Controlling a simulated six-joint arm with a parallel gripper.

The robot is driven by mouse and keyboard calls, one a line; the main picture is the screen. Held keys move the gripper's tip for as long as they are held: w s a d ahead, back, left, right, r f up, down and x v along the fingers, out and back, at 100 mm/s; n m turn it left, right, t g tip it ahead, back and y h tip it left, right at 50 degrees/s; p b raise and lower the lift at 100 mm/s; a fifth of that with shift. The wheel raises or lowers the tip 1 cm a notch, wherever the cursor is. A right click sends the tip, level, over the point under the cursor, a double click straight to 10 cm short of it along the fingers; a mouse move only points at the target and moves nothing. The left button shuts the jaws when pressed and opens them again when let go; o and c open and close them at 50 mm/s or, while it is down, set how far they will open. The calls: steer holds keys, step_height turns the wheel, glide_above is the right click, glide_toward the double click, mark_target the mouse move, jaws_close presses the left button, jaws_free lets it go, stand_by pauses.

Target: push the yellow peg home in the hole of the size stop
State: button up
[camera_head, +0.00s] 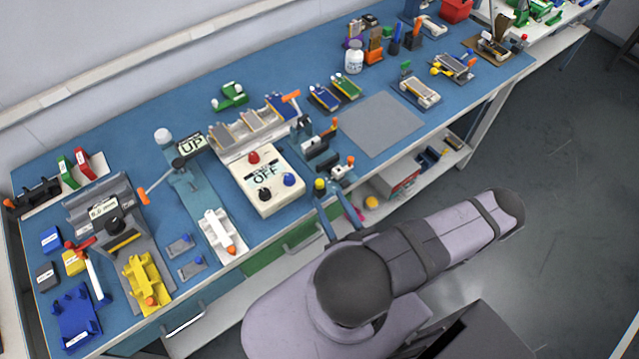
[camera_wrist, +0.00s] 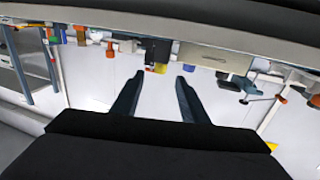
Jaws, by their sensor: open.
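A small yellow peg (camera_head: 320,184) shows at the front edge of the blue bench, at the near end of a fixture with black blocks and orange handles. It is probably also the yellow spot in the wrist view (camera_wrist: 160,68), ahead of my fingers and beside a dark block (camera_wrist: 158,51). I cannot make out the size stop's hole or how deep the peg sits. My gripper (camera_head: 335,207) is at the bench's front edge, close to the peg. In the wrist view my gripper (camera_wrist: 158,84) has its two dark fingers wide apart with nothing between them.
A white box marked OFF (camera_head: 270,185) stands left of the fixture. A bare grey mat (camera_head: 380,124) lies to the right. A clamp fixture with orange handle (camera_head: 320,150) rises behind the peg. A shelf with a red and white box (camera_head: 402,184) is below the bench edge.

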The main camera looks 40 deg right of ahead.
mark_target(321, 187)
steer(key=shift+p+x, duration=0.4)
steer(key=shift+x, duration=0.75)
steer(key=shift+p+x, duration=0.3)
steer(key=shift+x, duration=0.8)
steer(key=shift+c, duration=0.2)
jaws_close()
